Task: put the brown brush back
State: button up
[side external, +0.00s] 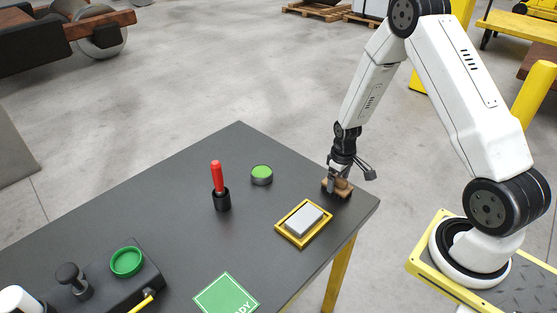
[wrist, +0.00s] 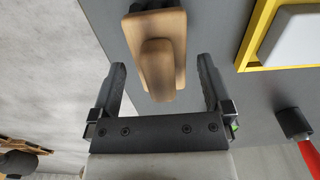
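The brown brush (side external: 345,191) sits on the dark table near its right corner, below my gripper (side external: 339,181). In the wrist view the brush (wrist: 157,45) is a wooden block with a raised rounded grip along its middle. My gripper (wrist: 162,68) is open there, with one finger on each side of the end of the brush's grip. A gap shows between the grip and each finger. In the side view my gripper partly hides the brush. I cannot tell whether it touches the brush.
A yellow-framed tray (side external: 286,232) with a grey block (side external: 304,219) lies left of the brush. A green mat (side external: 225,296) and control box (side external: 95,285) are nearer the camera.

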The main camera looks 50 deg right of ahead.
jog(key=shift+r, duration=0.15)
notch_tip(320, 180, up, 12)
dwell(1.0)
dwell(0.5)
jog(key=s+a+r+t, duration=0.1)
jog(key=s+a, duration=0.3)
jog(key=a, duration=0.4)
jog(key=s+a+r+t, duration=0.1)
jog(key=s+a+r, duration=0.2)
jog(key=a, duration=0.5)
jog(key=shift+s+r+t, duration=0.3)
jog(key=shift+s+r, duration=0.1)
jog(key=shift+r, duration=0.25)
